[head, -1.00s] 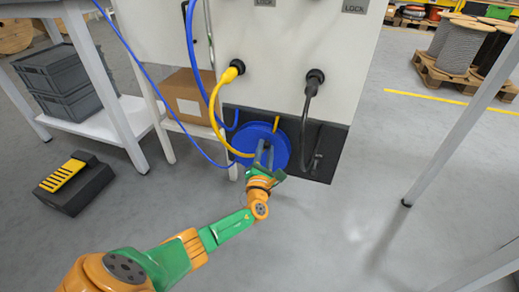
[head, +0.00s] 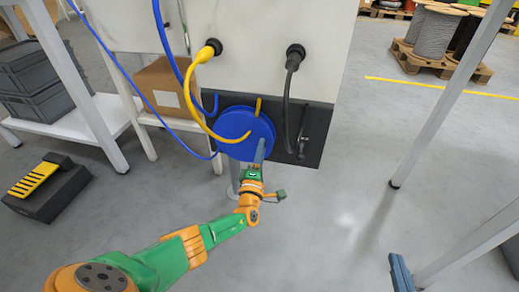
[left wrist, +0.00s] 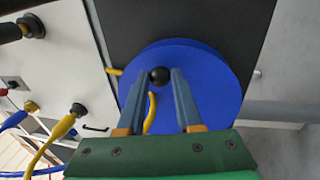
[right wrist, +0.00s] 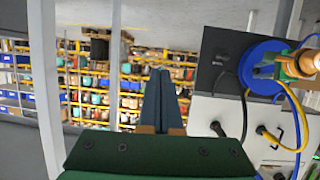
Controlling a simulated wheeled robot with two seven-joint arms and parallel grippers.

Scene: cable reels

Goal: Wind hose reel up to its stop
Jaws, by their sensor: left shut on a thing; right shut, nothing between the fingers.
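The blue hose reel (head: 232,124) is mounted on the dark lower panel of a white cabinet. It also shows in the left wrist view (left wrist: 215,75) and the right wrist view (right wrist: 258,62). My left gripper (head: 262,150) is at the reel's lower right face. In the left wrist view its fingers are shut on a black knob (left wrist: 160,75) in front of the reel. A yellow hose (head: 200,105) loops down from the cabinet across the reel's face. My right gripper (head: 401,272) is at the lower right, away from the reel; its fingers are together and empty (right wrist: 161,95).
A black cable (head: 287,110) hangs right of the reel, and blue cables hang on its left. A cardboard box (head: 160,88) sits on a low shelf. A black and yellow block (head: 45,190) lies on the floor. White posts stand at right, with clear floor between.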

